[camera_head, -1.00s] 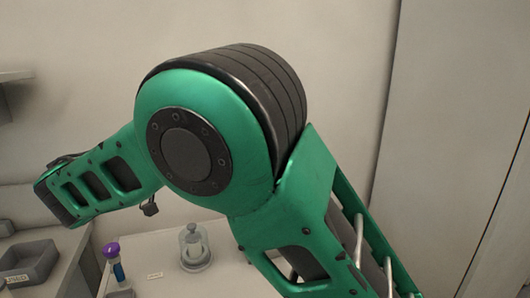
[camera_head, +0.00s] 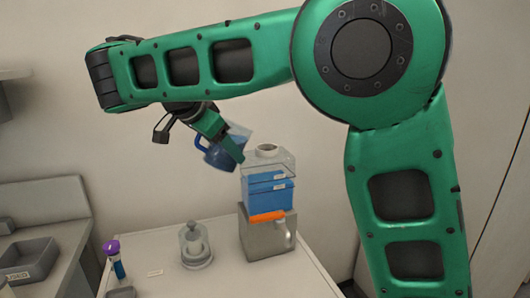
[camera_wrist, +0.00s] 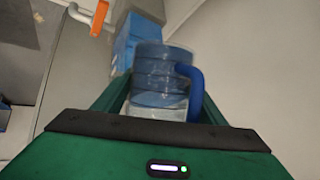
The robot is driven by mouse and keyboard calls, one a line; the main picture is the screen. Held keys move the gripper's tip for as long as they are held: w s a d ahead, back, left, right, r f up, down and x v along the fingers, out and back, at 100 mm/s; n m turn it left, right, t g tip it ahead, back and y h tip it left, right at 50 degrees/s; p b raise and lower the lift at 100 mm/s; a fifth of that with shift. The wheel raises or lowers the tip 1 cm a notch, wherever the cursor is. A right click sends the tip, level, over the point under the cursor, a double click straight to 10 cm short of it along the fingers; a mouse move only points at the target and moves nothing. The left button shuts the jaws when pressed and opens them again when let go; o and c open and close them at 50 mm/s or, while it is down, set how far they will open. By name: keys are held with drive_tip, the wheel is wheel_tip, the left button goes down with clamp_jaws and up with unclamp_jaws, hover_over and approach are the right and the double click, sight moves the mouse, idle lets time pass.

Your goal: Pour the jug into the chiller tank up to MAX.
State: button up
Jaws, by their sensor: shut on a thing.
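The jug (camera_head: 234,133) is clear with blue contents and a blue handle (camera_head: 201,143). It is held tilted in the air, left of the chiller tank's top. My gripper (camera_head: 226,146) is shut on the jug; in the wrist view the jug (camera_wrist: 157,78) sits between the fingers. The chiller tank (camera_head: 256,190) is a clear box with blue liquid and a pale round neck (camera_head: 267,149) on top. Small marks on its front are too small to read. No stream shows between jug and neck. The tank shows behind the jug in the wrist view (camera_wrist: 126,42).
The tank stands on a grey block (camera_head: 266,235) with an orange part (camera_head: 266,216) on the white bench (camera_head: 225,278). A clear lidded vessel (camera_head: 195,245) and a purple-capped tube (camera_head: 115,262) stand to the left. A grey tray (camera_head: 27,258) is at far left.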

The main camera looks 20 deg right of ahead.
drive_tip(key=shift+w+d+r+y+p, duration=0.1)
drive_tip(key=shift+d+r+y+p, duration=0.1)
drive_tip(key=shift+y+p, duration=0.1)
drive_tip(key=shift+d+r+g+y+p, duration=0.3)
drive_tip(key=shift+d+r+y+p, duration=0.25)
drive_tip(key=shift+p, duration=0.25)
idle(0.3)
drive_tip(key=shift+w+r+m+y+p, duration=0.1)
drive_tip(key=shift+r+m+y+p, duration=0.3)
drive_tip(key=shift+y+p, duration=0.45)
idle(0.7)
drive_tip(key=shift+d+y+p, duration=0.1)
drive_tip(key=shift+y+p, duration=0.5)
drive_tip(key=shift+p, duration=0.8)
idle(0.5)
drive_tip(key=shift+d+f+g+y, duration=0.15)
drive_tip(key=shift+g+y, duration=0.15)
drive_tip(key=shift+y, duration=0.4)
idle(1.8)
